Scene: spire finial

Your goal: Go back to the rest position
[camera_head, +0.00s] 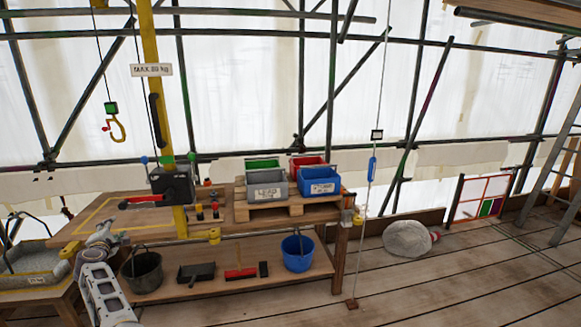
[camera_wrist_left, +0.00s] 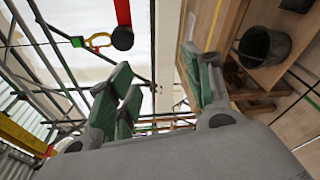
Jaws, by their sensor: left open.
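My left arm comes in at the lower left of the head view, with its left gripper (camera_head: 104,234) beside the left front part of the wooden workbench (camera_head: 130,211). In the left wrist view the left gripper (camera_wrist_left: 158,85) shows its green-padded fingers spread apart, with nothing between them. I cannot tell from the head view how close it is to the bench edge. My right gripper is in neither view.
A grey tray (camera_head: 35,262) stands left of my arm. A black bucket (camera_head: 142,272) and a blue bucket (camera_head: 298,252) are on the lower shelf. Bins sit on a pallet (camera_head: 282,207). A yellow hook (camera_head: 118,130) hangs above. The floor at right is mostly clear.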

